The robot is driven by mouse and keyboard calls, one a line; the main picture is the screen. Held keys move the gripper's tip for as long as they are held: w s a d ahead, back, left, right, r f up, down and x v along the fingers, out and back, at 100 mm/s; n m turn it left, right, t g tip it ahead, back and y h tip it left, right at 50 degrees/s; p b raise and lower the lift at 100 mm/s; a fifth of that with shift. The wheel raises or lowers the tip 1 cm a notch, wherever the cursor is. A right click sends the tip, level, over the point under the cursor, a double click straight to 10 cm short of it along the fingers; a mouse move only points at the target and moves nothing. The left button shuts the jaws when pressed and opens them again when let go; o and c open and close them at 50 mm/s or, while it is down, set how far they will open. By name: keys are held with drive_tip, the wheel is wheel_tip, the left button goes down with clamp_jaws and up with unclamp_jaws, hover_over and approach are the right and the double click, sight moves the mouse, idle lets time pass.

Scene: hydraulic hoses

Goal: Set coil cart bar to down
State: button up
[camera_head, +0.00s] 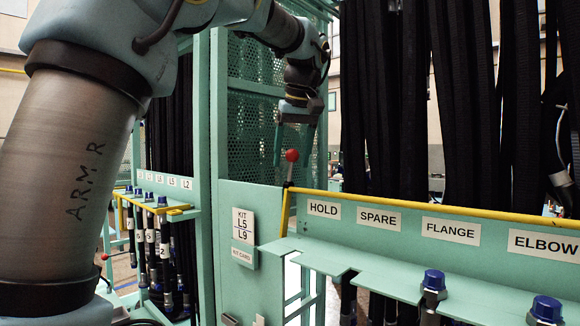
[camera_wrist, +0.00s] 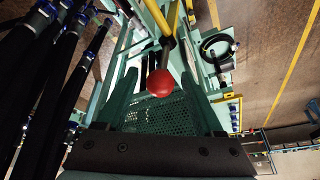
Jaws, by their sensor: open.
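A lever with a red ball knob (camera_head: 291,156) stands upright at the left end of the yellow bar (camera_head: 440,207) on the teal cart. The bar runs along the top of the labelled rail. My gripper (camera_head: 292,160) points down from above with its two teal fingers apart, one on each side of the knob. In the wrist view the red knob (camera_wrist: 160,83) sits between the open fingers (camera_wrist: 160,92), with its shaft running away behind it. I see no clear contact between fingers and knob.
Black hoses (camera_head: 400,100) hang behind the rail. Blue-capped fittings (camera_head: 434,281) stand in the teal shelf (camera_head: 390,285). A perforated teal panel (camera_head: 255,95) and a KIT plate (camera_head: 243,225) are left of the lever. More hoses (camera_wrist: 45,85) show at left in the wrist view.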

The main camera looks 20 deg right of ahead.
sight(290, 167)
drive_tip(key=shift+x, duration=1.55)
clamp_jaws()
